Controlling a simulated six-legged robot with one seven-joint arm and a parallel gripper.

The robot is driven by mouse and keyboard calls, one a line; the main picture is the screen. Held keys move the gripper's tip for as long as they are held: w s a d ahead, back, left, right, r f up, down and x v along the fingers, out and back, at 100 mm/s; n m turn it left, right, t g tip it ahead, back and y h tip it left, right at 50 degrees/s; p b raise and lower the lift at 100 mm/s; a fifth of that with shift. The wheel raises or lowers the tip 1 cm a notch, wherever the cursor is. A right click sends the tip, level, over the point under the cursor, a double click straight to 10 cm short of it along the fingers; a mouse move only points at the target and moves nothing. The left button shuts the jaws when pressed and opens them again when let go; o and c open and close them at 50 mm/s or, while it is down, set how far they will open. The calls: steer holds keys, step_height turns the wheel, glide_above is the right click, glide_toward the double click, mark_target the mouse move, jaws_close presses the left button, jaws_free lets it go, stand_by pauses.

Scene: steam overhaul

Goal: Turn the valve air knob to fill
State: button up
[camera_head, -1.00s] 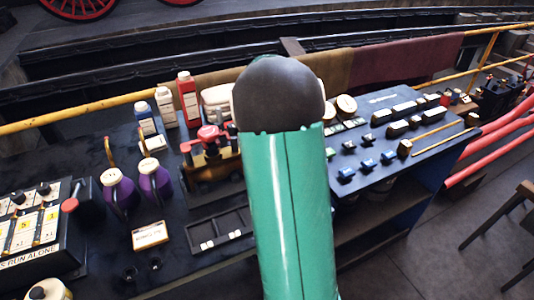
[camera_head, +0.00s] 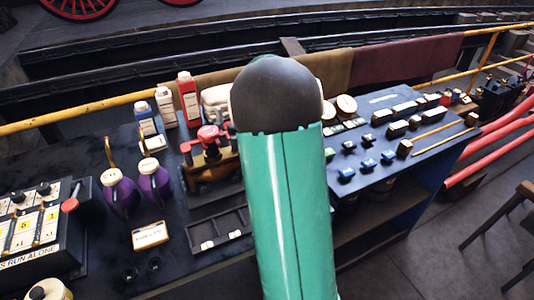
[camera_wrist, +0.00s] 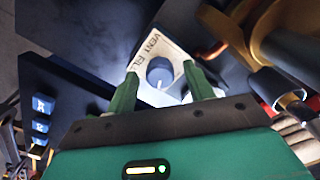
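The valve air knob (camera_wrist: 159,76) is a round, dark blue-grey knob on a pale plate (camera_wrist: 172,45) marked "VENT" and "FILL" in the wrist view. My gripper (camera_wrist: 160,70) has its two green fingers apart, one on each side of the knob. Gaps show between the fingertips and the knob, and I see nothing held. How deep the fingers reach around the knob is hard to tell. In the head view my green arm hides the knob and the gripper.
A brass-coloured fitting (camera_wrist: 285,45) stands close right of the fingers in the wrist view. In the head view, purple jugs (camera_head: 121,193) and a red-topped brass device (camera_head: 208,165) stand left of my arm.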

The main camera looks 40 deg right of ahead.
step_height(320, 180, up, 14)
stand_by(0.6)
steer(key=shift+f, duration=0.1)
steer(key=s+a+r+n+t, duration=0.1)
steer(key=s+a+r+n, duration=0.15)
steer(key=a, duration=0.55)
steer(key=s+a+r+n+t, duration=0.2)
steer(key=s+a, duration=0.1)
steer(key=a, duration=0.6)
steer(key=s+a+f+n+t, duration=0.2)
steer(key=s+a+n, duration=0.4)
steer(key=s+a, duration=0.5)
steer(key=a+f, duration=0.1)
steer(key=a, duration=0.2)
steer(key=shift+s+n+t, duration=0.15)
steer(key=shift+n+t, duration=0.15)
steer(key=shift+n, duration=0.05)
